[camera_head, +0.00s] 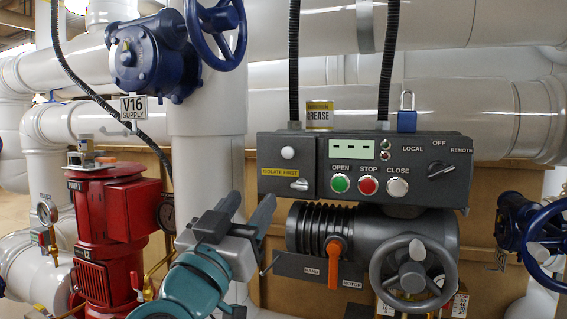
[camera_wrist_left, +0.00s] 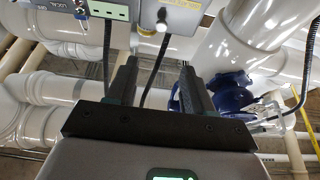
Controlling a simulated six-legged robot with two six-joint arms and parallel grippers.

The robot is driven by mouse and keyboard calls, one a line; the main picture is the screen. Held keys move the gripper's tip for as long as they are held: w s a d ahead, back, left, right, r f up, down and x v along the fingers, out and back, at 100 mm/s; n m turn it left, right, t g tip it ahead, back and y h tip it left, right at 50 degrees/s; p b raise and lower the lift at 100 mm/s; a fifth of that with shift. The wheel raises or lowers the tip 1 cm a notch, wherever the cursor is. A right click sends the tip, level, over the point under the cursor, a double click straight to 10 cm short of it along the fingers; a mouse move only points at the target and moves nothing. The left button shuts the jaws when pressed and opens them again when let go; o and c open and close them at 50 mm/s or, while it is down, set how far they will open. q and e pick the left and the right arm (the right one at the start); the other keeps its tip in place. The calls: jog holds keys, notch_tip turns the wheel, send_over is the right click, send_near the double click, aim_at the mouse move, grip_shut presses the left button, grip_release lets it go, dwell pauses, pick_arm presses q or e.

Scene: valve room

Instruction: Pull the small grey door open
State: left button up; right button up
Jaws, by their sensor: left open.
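The small grey door (camera_head: 287,155) is the left section of the dark grey control box. It looks shut, flush with the box front. It bears a round white knob (camera_head: 288,153), a yellow "ISOLATE FIRST" label (camera_head: 280,171) and a small metal latch (camera_head: 300,185). The white knob also shows at the top of the left wrist view (camera_wrist_left: 163,24). My left gripper (camera_head: 251,203) is open and empty, its fingers pointing up, below and left of the door, apart from it. Both fingers show in the left wrist view (camera_wrist_left: 157,70). My right gripper is in neither view.
The control panel (camera_head: 395,165) with buttons and a rotary switch adjoins the door. Below are a ribbed grey actuator (camera_head: 315,228), an orange lever (camera_head: 334,258) and a handwheel (camera_head: 414,272). A red pump (camera_head: 108,235) and a white vertical pipe (camera_head: 208,120) stand left.

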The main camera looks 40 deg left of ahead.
pick_arm(q)
jog(key=p, duration=0.1)
send_near(287, 154)
jog(key=p+x, duration=0.3)
jog(key=x, duration=0.4)
jog(key=shift+w+a, duration=0.2)
jog(key=shift+w, duration=0.1)
jog(key=shift+w+r+p, duration=0.2)
jog(key=shift+p, duration=0.15)
jog(key=shift+d+r, duration=0.15)
jog(key=shift+w, duration=0.15)
grip_shut()
